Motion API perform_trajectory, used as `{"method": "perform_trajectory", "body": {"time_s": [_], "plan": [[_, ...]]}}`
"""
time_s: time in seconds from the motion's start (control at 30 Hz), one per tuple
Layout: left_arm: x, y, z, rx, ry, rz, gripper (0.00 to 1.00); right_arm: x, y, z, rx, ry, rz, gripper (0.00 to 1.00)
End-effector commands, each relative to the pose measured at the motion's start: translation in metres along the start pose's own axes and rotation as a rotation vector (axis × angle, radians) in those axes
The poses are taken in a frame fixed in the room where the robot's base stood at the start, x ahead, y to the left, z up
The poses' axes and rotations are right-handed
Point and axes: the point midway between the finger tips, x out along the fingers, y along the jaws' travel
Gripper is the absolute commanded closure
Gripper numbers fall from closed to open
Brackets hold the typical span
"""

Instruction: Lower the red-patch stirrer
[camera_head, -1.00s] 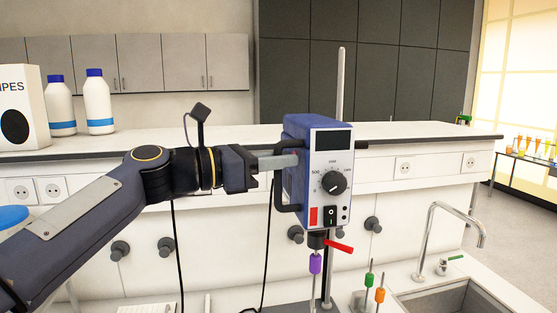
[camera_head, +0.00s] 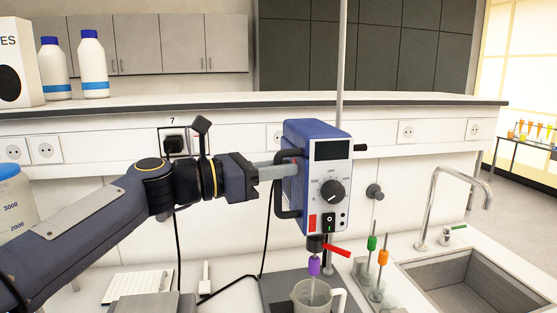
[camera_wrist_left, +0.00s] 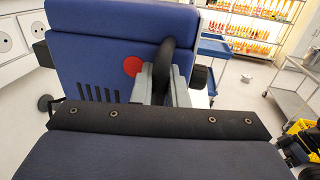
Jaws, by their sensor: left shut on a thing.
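The stirrer (camera_head: 302,141) is a blue box with a grey front, a dial, a dark display and a red patch (camera_head: 312,221). It sits upright on a vertical rod (camera_head: 341,60). My left gripper (camera_head: 284,170) is shut on the black handle at its left side. The left wrist view shows the blue housing (camera_wrist_left: 110,55) close up and the fingers around the black handle (camera_wrist_left: 165,62). Under the chuck, a purple-collared shaft (camera_head: 314,267) reaches down within the outline of a beaker (camera_head: 301,296). The shaft's lower end is unclear. My right gripper is not in view.
A red lever (camera_head: 336,250) sticks out below the stirrer. Green-topped (camera_head: 371,243) and orange-topped (camera_head: 383,257) rods stand at its right, beside the sink (camera_head: 455,270) and tap (camera_head: 434,205). A cable hangs behind.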

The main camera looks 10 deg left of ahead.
Motion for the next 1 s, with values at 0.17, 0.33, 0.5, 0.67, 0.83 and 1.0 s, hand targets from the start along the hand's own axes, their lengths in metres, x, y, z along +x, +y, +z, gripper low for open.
{"method": "perform_trajectory", "body": {"time_s": [0.17, 0.33, 0.5, 0.67, 0.83, 1.0], "plan": [[0.000, 0.000, -0.031, -0.001, 0.005, -0.002, 1.00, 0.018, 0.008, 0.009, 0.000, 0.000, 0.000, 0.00], [0.000, 0.000, -0.044, -0.001, 0.005, -0.001, 1.00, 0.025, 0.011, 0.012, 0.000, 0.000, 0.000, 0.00], [0.000, 0.000, -0.050, 0.000, 0.004, -0.001, 1.00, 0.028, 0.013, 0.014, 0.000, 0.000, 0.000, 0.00], [0.001, 0.000, -0.052, -0.001, 0.006, -0.002, 1.00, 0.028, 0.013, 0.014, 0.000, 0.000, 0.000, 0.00], [0.001, 0.000, -0.053, -0.002, 0.008, -0.003, 1.00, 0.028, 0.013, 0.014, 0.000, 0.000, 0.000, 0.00], [0.001, 0.000, -0.054, -0.002, 0.010, -0.003, 0.79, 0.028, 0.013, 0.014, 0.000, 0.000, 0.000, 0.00]]}}
